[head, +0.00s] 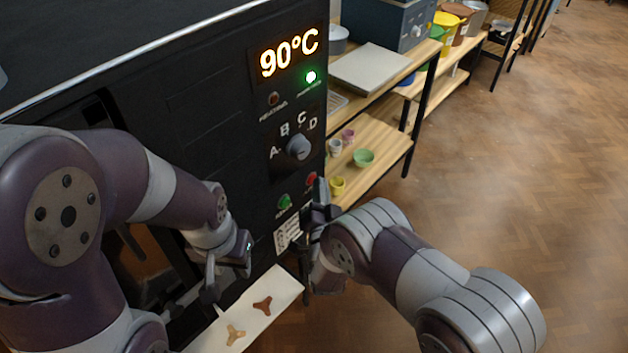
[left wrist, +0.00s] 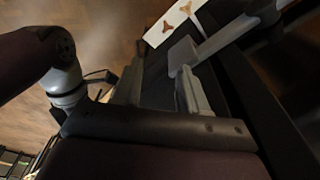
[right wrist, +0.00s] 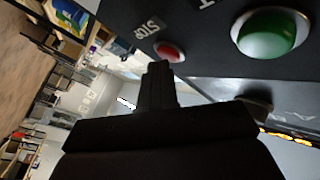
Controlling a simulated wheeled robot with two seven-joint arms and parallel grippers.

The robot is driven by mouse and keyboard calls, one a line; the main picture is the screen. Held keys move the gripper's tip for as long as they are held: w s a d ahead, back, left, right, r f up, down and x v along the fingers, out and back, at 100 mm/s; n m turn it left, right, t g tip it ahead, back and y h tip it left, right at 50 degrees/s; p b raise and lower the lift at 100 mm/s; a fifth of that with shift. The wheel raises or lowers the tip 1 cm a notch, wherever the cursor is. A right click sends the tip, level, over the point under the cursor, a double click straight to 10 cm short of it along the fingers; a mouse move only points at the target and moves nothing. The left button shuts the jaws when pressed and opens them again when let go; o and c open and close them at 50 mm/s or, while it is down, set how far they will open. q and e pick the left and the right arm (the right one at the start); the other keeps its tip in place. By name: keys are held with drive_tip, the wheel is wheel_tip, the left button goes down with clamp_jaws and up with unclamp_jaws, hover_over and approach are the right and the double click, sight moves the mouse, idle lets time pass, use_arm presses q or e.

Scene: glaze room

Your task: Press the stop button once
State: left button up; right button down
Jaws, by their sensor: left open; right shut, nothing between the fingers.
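The red stop button (head: 311,179) is on the lower right of the black kiln's front panel. In the right wrist view the red button (right wrist: 168,52) sits beside a "STOP" label. My right gripper (head: 319,190) is shut and empty. Its fingertips (right wrist: 157,68) are just in front of the red button and overlap its edge in that view; I cannot tell whether they touch. A larger green button (head: 284,201) is left of and below the red one. My left gripper (head: 228,272) is open and empty, low before the kiln; its fingers also show in the left wrist view (left wrist: 162,90).
The kiln display (head: 289,54) reads 90°C, with a lit green lamp (head: 311,77) below. A dial (head: 299,147) marked A to D is above the buttons. A white board (head: 285,286) with three-armed pieces is below. Shelves (head: 375,160) with pots stand right; floor beyond is clear.

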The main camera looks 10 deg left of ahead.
idle(0.4)
drive_tip(key=shift+s+d, duration=0.45)
drive_tip(key=shift+d, duration=0.2)
drive_tip(key=shift+p, duration=0.35)
drive_tip(key=s+d, duration=0.1)
drive_tip(key=d, duration=0.1)
drive_tip(key=s+d+p, duration=0.1)
drive_tip(key=s+d, duration=0.1)
idle(0.7)
